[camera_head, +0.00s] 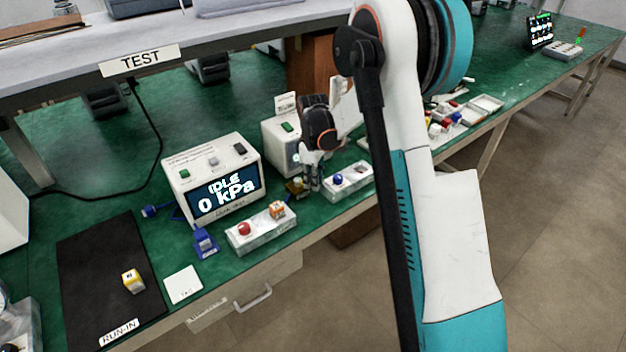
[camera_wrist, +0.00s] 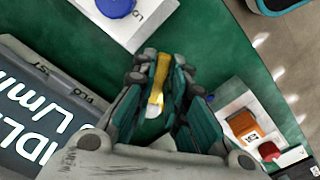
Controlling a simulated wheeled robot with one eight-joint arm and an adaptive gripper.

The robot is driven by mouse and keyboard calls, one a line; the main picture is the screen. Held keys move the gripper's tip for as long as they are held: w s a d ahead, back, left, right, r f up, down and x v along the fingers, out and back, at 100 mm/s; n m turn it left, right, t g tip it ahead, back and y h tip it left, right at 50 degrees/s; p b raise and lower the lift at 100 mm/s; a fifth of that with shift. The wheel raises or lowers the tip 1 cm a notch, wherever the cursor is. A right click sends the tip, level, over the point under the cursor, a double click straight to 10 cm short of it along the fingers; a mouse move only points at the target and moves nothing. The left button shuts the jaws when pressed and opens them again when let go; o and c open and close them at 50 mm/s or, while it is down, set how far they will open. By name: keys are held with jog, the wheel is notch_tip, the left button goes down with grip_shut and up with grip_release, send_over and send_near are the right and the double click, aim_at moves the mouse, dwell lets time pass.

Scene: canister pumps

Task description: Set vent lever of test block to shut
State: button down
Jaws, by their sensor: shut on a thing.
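My gripper (camera_head: 312,188) reaches down to the bench beside a small brass-coloured block (camera_head: 297,187), between the two display boxes. In the wrist view its fingers (camera_wrist: 165,72) are closed around a narrow yellow lever (camera_wrist: 157,80) with a pale lower end. This looks like the vent lever; its base and any shut or open marking are hidden by my fingers. In the head view my gripper covers the lever. The display box (camera_head: 214,178) at left reads "IDLE 0 kPa".
A white block with a red knob and orange cube (camera_head: 262,230) stands in front left. A white block with a blue knob (camera_head: 347,181) stands close on the right. A second display box (camera_head: 281,142) is behind. A black run-in mat (camera_head: 100,270) lies at left.

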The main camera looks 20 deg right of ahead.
jog(key=c, duration=1.6)
grip_release()
jog(key=shift+r, duration=0.1)
notch_tip(320, 180, up, 12)
